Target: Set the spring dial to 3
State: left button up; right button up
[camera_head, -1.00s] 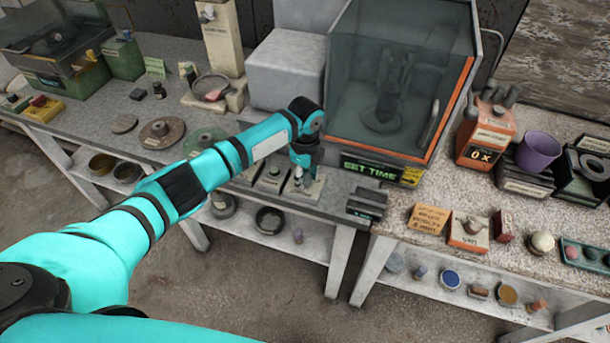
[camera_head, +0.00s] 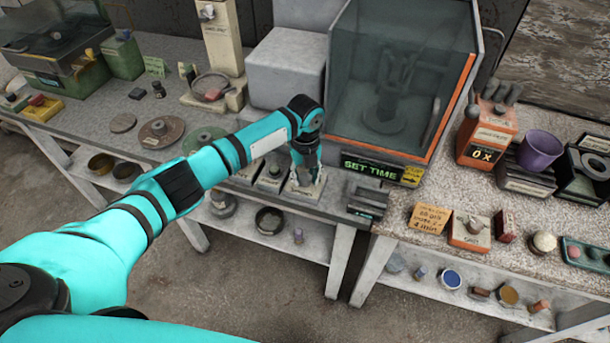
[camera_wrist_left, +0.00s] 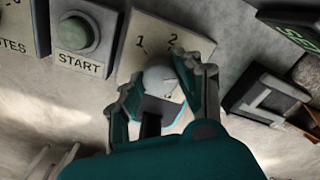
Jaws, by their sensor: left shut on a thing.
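The spring dial shows in the left wrist view as a rounded pale grey knob (camera_wrist_left: 160,80) on a light plate (camera_wrist_left: 143,27) marked 1 and 2. Where the dial's pointer stands I cannot tell. In the head view my left gripper (camera_head: 304,172) reaches down onto the dial's plate (camera_head: 305,190) at the bench's front edge; the knob is hidden there. My right gripper is not in view.
A START button (camera_wrist_left: 76,32) sits left of the dial. A glass-fronted cabinet (camera_head: 395,75) with a SET TIME display (camera_head: 369,168) stands behind, to the right. A small dark rack (camera_head: 368,198) is close on the right. The right bench (camera_head: 400,240) holds cards and an orange device (camera_head: 487,135).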

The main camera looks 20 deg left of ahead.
aim_at(305, 177)
pick_arm(q)
jog(key=shift+w+r, duration=0.1)
dwell(0.4)
jog(key=o, duration=1.1)
jog(key=shift+o, duration=0.2)
notch_tip(305, 177, up, 12)
